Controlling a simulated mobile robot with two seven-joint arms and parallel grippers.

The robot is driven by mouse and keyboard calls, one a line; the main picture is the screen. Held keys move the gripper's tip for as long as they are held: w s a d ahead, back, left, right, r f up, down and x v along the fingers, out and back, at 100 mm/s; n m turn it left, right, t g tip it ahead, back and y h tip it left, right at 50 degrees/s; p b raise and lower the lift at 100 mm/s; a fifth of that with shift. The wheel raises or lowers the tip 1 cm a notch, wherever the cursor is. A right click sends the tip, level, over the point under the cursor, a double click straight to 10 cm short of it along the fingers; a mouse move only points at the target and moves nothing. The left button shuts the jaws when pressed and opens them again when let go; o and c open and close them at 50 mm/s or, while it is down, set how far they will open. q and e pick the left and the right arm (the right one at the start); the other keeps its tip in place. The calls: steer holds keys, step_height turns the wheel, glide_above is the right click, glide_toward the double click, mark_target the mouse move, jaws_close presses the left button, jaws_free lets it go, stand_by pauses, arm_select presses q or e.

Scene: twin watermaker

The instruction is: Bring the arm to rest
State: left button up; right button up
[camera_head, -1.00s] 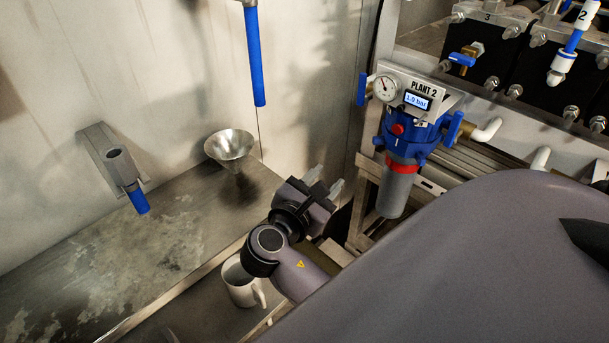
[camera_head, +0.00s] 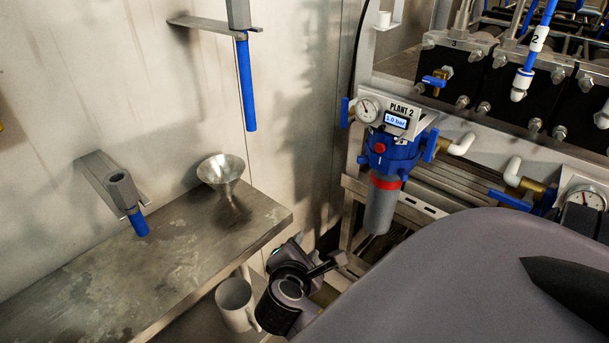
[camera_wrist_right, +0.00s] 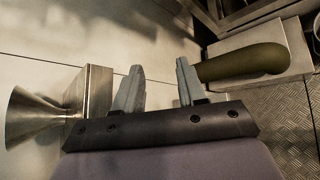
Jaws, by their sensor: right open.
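My right gripper (camera_head: 322,266) is low in the middle of the head view, just off the right end of the steel shelf. In the right wrist view its two grey fingers (camera_wrist_right: 158,68) stand apart with nothing between them. The wrist covers part of the gripper in the head view. My left gripper is in neither view.
A steel funnel (camera_head: 221,170) is over the shelf (camera_head: 150,262); it also shows in the wrist view (camera_wrist_right: 32,116). A white mug (camera_head: 234,301) is close left of my right wrist. The Plant 2 filter unit (camera_head: 385,165) stands to the right.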

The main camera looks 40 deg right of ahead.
stand_by(0.5)
steer(key=s+a+f+m+t+y+p, duration=0.1)
steer(key=s+a+f+m+t+y, duration=0.2)
steer(key=s+a+f+m+y, duration=0.6)
steer(key=a+f+m+y, duration=0.2)
steer(key=a+m+y, duration=0.1)
steer(key=m, duration=0.1)
steer(key=shift+m+y, duration=0.3)
steer(key=shift+m, duration=0.1)
